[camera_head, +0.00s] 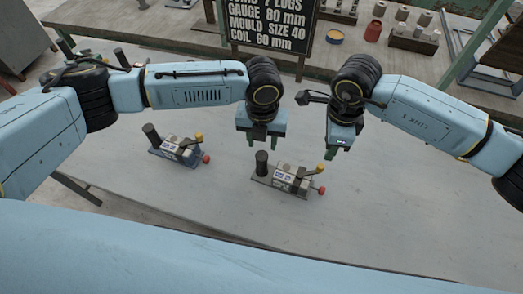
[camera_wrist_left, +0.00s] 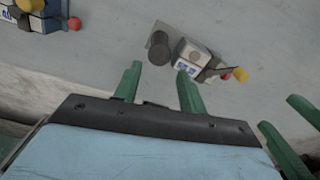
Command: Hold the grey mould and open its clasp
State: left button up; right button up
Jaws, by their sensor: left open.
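The grey mould (camera_head: 272,181) lies on the table in the middle of the head view. It has a dark upright cylinder at its left end, a white labelled block, a lever with a yellow knob and a red ball at the right. In the left wrist view the mould (camera_wrist_left: 187,49) lies beyond my fingertips. My left gripper (camera_head: 262,143) is open and empty, above and behind the mould. My right gripper (camera_head: 339,149) is open and empty, up and right of the red ball; its green fingers show at the wrist view's right edge. Which part is the clasp is unclear.
A similar mould with a bluish base (camera_head: 178,149) stands to the left. Another one (camera_head: 122,57) is farther back, partly behind my left arm. A black sign (camera_head: 268,25) stands at the back. The table (camera_head: 370,220) is clear right and in front of the grey mould.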

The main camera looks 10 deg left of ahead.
aim_at(262, 164)
pick_arm(q)
notch_tip(262, 164, down, 12)
jog(key=shift+f, duration=0.15)
dwell(0.3)
grip_shut()
pick_arm(e)
jog(key=shift+o, duration=0.5)
